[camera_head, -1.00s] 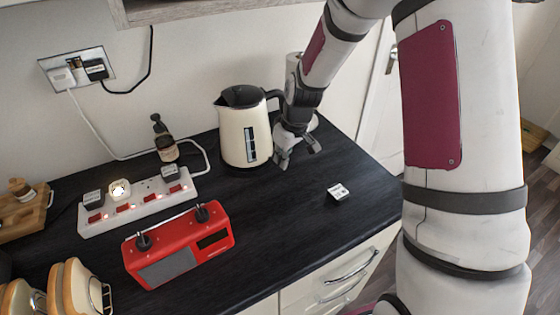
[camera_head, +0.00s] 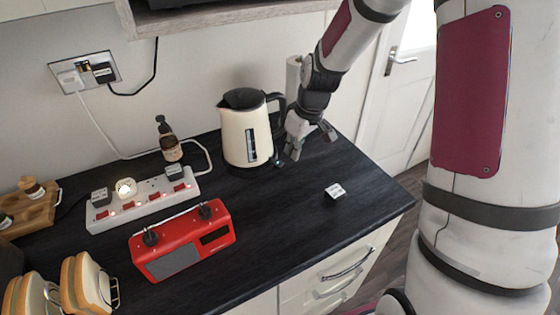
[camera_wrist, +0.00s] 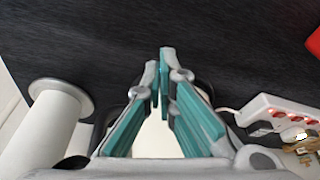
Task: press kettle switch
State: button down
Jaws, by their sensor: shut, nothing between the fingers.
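The cream kettle (camera_head: 236,137) with black lid and handle stands upright on the dark worktop. My gripper (camera_head: 291,156) is just right of the kettle, low over the worktop, pointing down, shut and empty. In the wrist view my gripper's teal-padded fingers (camera_wrist: 161,62) come together at the tips. The kettle's cream body (camera_wrist: 160,140) shows behind and between them; its switch is not discernible there. I cannot tell whether the gripper touches the kettle.
A white roll (camera_wrist: 40,140) on a round steel foot stands close beside my gripper. A power strip (camera_head: 142,201), a red radio (camera_head: 183,240) and a brown bottle (camera_head: 168,142) are left of the kettle.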

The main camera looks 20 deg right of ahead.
jog(key=v, duration=0.6)
jog(key=shift+r, duration=0.25)
jog(key=shift+s, duration=0.15)
jog(key=s+a+r+m+t, duration=0.1)
jog(key=s+r+m, duration=0.1)
jog(key=s+r, duration=0.3)
jog(key=s+r+m+t+h, duration=0.1)
jog(key=s+r, duration=0.4)
jog(key=s, duration=0.6)
jog(key=s+a+r+m+t, duration=0.1)
jog(key=s+r+m, duration=0.1)
jog(key=s+r, duration=0.4)
jog(key=s, duration=0.3)
jog(key=shift+a+m, duration=0.3)
jog(key=shift+m, duration=0.1)
